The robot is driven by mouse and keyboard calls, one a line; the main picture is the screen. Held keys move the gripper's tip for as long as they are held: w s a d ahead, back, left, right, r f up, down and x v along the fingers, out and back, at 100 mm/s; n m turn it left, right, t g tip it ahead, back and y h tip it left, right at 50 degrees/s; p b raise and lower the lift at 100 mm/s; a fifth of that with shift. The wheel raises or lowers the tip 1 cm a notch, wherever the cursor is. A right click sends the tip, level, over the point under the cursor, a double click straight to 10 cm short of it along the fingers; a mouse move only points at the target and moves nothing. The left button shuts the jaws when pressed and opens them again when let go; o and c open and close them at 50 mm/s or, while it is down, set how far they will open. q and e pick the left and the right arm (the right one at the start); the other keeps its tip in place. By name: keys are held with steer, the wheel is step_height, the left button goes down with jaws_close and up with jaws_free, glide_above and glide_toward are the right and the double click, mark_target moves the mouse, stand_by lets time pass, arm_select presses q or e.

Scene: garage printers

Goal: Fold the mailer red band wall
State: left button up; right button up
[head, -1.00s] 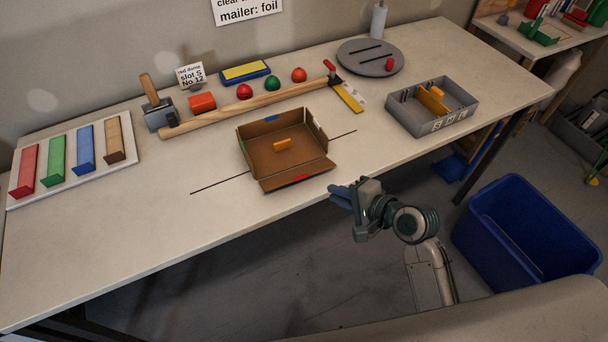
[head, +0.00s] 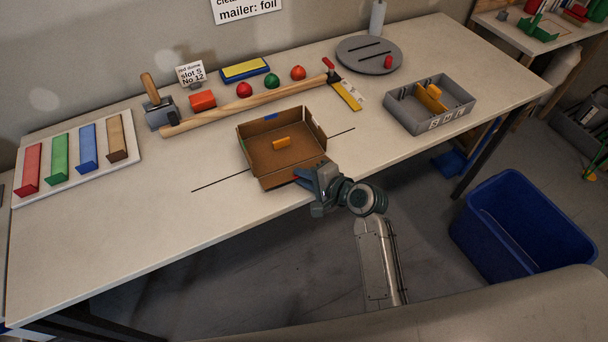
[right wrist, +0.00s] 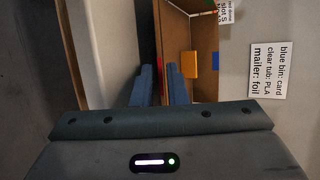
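The mailer (head: 262,160) is an open brown cardboard box near the table's front edge. An orange block (head: 281,142) lies inside, and a blue band (head: 271,117) marks its back wall. The red band wall is the front one; my right gripper (head: 298,178) covers its right part in the head view. In the right wrist view the red band (right wrist: 158,45) is a thin strip just beyond the gap between my blue fingers (right wrist: 158,85). The fingers stand slightly apart, one either side of that strip's line. Contact cannot be told. My left gripper is out of view.
Behind the mailer lie a long wooden bar (head: 250,102), a mallet (head: 155,105) and several coloured domes. A grey divided tray (head: 455,118) stands right, a rack of coloured strips (head: 130,135) left. A blue bin (head: 520,230) is on the floor. Front left table is bare.

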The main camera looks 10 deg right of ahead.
jaws_close()
steer(key=shift+f+b, duration=0.45)
steer(key=shift+b, duration=0.45)
steer(key=shift+s+t+y+b, duration=0.2)
steer(key=shift+t+y+b, duration=0.2)
steer(key=shift+t+b, duration=0.25)
jaws_free()
steer(key=shift+r, duration=0.1)
